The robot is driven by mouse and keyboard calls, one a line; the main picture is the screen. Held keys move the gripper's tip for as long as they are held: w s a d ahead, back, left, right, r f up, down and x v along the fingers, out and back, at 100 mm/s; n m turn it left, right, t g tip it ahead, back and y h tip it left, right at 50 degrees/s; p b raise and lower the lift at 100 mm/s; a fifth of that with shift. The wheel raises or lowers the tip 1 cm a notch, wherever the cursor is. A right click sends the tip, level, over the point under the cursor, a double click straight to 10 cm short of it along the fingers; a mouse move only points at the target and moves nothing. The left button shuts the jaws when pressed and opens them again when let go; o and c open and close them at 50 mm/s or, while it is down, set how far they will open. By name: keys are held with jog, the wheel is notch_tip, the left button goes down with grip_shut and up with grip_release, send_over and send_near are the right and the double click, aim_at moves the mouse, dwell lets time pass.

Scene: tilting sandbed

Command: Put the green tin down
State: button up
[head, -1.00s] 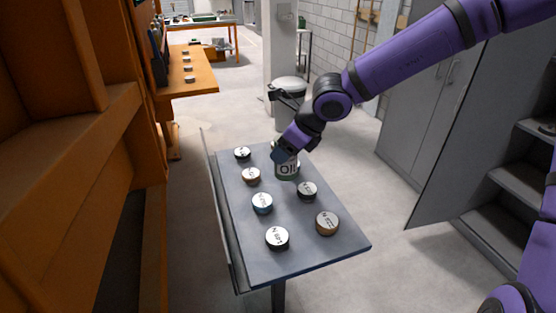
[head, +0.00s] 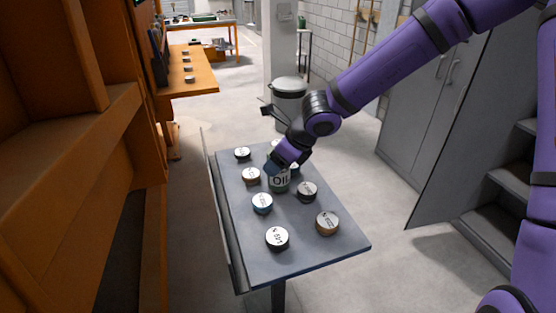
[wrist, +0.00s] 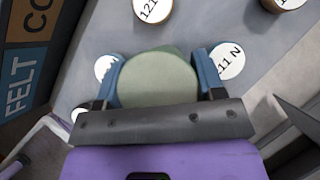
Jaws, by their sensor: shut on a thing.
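The tin is over the middle of the grey tabletop (head: 304,244), among several round white-topped discs. A black disc (head: 307,191) is close on its right and a brown one (head: 251,176) on its left. In the wrist view the tin's pale green top (wrist: 157,80) is between my blue fingers (wrist: 160,82). I cannot tell whether its base touches the tabletop.
A blue disc (head: 262,203), a black disc (head: 277,239) and a tan disc (head: 327,223) stand nearer the front. A black disc (head: 242,153) is at the back left. An orange shelf unit (head: 75,140) is left, a grey cabinet (head: 425,120) right, a bin (head: 290,100) behind.

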jog(key=shift+f, duration=0.55)
jog(key=o, duration=1.1)
jog(key=shift+o, duration=0.2)
jog(key=shift+r, duration=0.1)
jog(key=shift+r, duration=0.5)
jog(key=v, duration=1.2)
